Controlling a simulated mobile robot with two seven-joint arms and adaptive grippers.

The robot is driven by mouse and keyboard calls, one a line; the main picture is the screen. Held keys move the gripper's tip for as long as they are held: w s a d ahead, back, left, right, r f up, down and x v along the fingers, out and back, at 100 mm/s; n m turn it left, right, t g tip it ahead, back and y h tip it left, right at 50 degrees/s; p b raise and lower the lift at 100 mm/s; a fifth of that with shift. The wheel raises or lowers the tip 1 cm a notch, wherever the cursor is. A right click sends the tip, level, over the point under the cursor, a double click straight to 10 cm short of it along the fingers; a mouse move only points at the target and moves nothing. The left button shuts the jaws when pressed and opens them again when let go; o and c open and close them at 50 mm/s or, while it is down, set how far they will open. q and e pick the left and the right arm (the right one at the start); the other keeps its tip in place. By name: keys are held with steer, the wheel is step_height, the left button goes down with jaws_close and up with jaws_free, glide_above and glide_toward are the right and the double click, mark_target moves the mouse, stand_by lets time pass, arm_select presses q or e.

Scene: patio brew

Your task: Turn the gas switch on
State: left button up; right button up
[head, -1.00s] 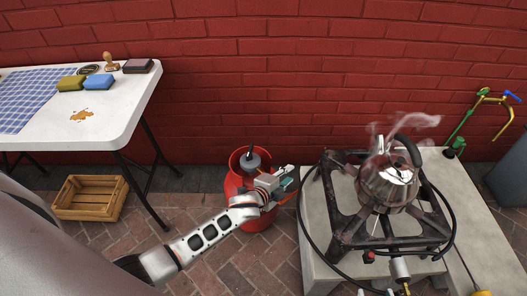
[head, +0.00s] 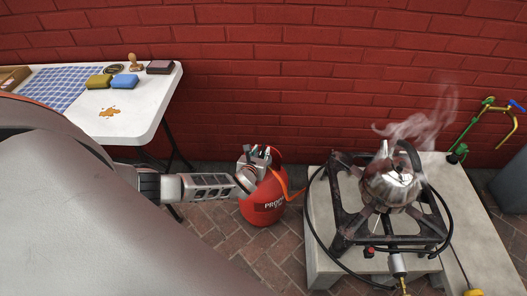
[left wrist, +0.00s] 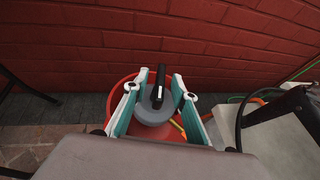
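The red gas cylinder (head: 266,204) stands on the brick paving between the table and the stove. In the left wrist view its grey round regulator (left wrist: 152,112) carries a black lever, the gas switch (left wrist: 160,78), with a white mark at its near end. My left gripper (head: 257,158) is over the cylinder's top and hides the regulator in the head view. In the left wrist view it is open, one teal-and-white finger on each side of the lever, with gaps between. A steaming kettle (head: 390,186) sits on the black stove frame (head: 345,228). My right gripper is out of view.
A concrete slab (head: 323,247) holds the stove, right of the cylinder. A black hose (head: 311,232) curves beside it and an orange hose (head: 287,187) leaves the cylinder. A white table (head: 145,116) with sponges stands left. The red brick wall (head: 280,70) is behind.

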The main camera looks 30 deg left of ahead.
arm_select(q)
steer(key=shift+w+a+f, duration=0.15)
steer(key=shift+w+f, duration=0.2)
steer(key=shift+w, duration=0.2)
steer(key=shift+w+r, duration=0.1)
jaws_close()
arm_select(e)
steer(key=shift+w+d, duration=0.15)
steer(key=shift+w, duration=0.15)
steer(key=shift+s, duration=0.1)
